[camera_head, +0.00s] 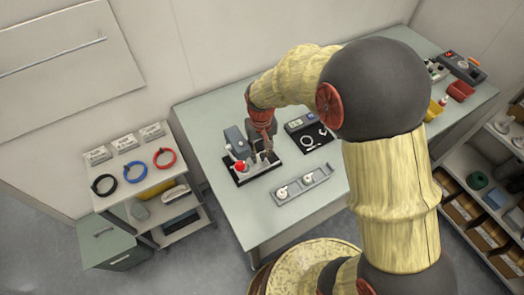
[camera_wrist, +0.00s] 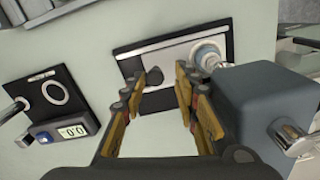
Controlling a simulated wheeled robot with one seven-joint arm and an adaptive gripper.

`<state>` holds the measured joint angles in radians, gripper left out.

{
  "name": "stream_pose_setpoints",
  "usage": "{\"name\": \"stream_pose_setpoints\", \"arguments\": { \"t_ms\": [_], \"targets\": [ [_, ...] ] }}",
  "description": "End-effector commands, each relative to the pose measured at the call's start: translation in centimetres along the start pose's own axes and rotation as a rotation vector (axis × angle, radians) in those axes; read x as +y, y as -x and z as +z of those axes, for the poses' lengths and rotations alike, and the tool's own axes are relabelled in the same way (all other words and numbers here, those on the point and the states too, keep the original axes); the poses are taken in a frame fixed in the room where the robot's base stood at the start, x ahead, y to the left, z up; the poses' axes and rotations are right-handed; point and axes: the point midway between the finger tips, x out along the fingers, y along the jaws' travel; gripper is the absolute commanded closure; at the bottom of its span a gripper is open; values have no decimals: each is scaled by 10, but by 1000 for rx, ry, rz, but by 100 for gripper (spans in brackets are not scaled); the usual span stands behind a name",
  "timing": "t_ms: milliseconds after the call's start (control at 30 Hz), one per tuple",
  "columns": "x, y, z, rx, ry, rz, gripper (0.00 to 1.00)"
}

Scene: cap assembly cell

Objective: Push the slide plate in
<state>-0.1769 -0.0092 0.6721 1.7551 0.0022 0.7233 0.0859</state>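The press fixture (camera_head: 250,168) stands on the table, with a black base, a grey upright block and a red ball knob (camera_head: 240,166). In the wrist view a light grey plate (camera_wrist: 175,53), which looks like the slide plate, lies within a black frame (camera_wrist: 127,54). A dark rounded piece (camera_wrist: 149,73) stands on it, seen between my fingertips. A pale round part (camera_wrist: 207,54) is at its right. My gripper (camera_wrist: 160,84) is open and empty, pointing down at the fixture. In the head view my gripper (camera_head: 264,150) hides part of the plate. I cannot tell whether it touches.
The grey block (camera_wrist: 262,105) is close to the right of my fingers. A gauge unit with a display (camera_wrist: 70,131) lies to their left. A grey tray (camera_head: 303,186) with white parts lies in front. The table's front left (camera_head: 245,222) is clear.

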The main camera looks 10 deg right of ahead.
Motion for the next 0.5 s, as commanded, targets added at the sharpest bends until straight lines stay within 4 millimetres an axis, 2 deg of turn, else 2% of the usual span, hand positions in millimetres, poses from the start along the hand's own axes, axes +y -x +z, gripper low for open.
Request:
{"name": "stream_pose_setpoints", "arguments": {
  "t_ms": [367,500],
  "targets": [
    [1,1,0,0,0,1,64],
    [1,13,-1,3,0,1,64]
  ]
}}
